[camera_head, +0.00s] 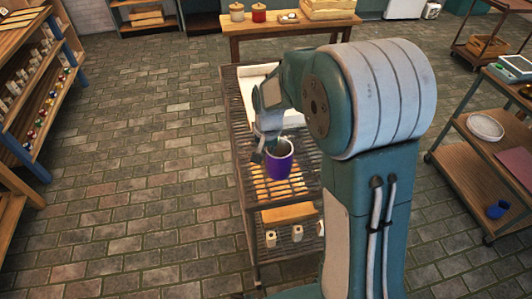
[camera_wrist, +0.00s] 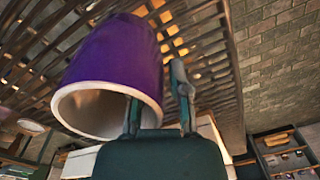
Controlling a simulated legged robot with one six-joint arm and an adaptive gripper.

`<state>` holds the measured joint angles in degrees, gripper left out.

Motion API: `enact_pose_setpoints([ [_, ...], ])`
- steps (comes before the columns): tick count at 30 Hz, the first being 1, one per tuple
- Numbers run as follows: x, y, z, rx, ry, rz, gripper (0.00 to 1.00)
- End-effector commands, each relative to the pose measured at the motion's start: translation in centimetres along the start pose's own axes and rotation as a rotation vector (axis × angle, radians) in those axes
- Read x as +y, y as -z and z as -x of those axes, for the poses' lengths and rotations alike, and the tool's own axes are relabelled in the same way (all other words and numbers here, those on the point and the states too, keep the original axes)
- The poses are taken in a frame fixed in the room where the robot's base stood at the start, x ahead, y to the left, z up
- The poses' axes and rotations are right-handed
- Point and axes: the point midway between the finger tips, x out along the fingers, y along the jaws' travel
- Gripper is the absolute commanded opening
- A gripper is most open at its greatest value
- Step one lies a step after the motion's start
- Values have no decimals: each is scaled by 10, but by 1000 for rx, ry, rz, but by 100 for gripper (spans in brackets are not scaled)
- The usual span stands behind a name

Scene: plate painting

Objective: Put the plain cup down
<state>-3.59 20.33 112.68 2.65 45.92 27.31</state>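A plain purple cup (camera_head: 279,160) with a pale inside is upright over the slatted rack cart (camera_head: 247,205) in the head view. My gripper (camera_head: 265,146) is at the cup's left rim. In the wrist view the cup (camera_wrist: 118,65) fills the left half, its mouth facing the camera. One finger of my gripper (camera_wrist: 159,108) is inside the mouth and the other is outside, with the cup wall between them. Contact at the outer finger is hard to make out. The cup looks to be held above the slats; the gap under it cannot be judged.
The rack's slats glow orange near the cup. A white tray (camera_head: 245,84) is at the rack's back, partly behind my arm. Small white pieces (camera_head: 297,233) sit lower down. Shelves (camera_head: 30,95) stand left, a wooden cart (camera_head: 465,150) right, and a table (camera_head: 285,28) behind.

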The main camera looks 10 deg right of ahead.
Motion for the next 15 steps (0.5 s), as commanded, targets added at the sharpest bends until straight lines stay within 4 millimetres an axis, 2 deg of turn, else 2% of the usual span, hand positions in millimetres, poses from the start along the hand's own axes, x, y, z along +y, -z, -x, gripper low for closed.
enact_pose_setpoints([
  [11,0,0,1,1,0,0,43],
  [15,0,1,14,3,2,0,43],
])
